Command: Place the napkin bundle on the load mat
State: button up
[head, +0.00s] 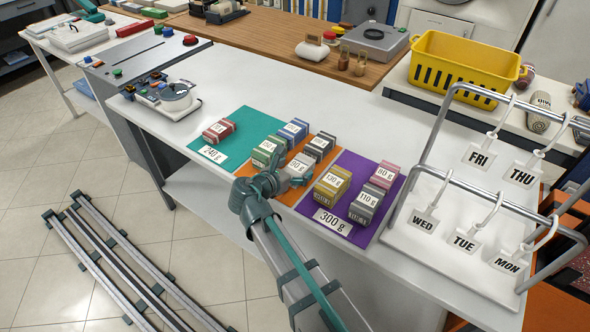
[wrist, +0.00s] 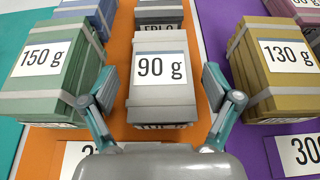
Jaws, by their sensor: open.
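Several strapped, weight-labelled bundles sit on three mats: teal (head: 250,117), orange (head: 287,191) and purple (head: 345,162). I cannot read which is the napkin bundle. My gripper (head: 272,180) is open above a light grey 90 g bundle (head: 297,167) on the orange mat. In the wrist view this bundle (wrist: 161,103) lies between the two spread fingers, with no clear contact. A green 150 g bundle (wrist: 58,75) is left of it and a yellow 130 g bundle (wrist: 275,75) right. A dark grey bundle (head: 320,146) is behind it.
A red bundle (head: 218,131) and a blue one (head: 293,130) are toward the teal side. Grey 110 g (head: 366,204) and pink (head: 384,175) bundles are on purple. A white hook rack (head: 450,240) stands right; a scale (head: 172,97) stands left. The white counter front is clear.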

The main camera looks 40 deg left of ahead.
jog(key=v, duration=1.1)
jog(key=shift+s+r+b, duration=0.2)
jog(key=shift+s+b, duration=0.1)
jog(key=shift+b, duration=0.05)
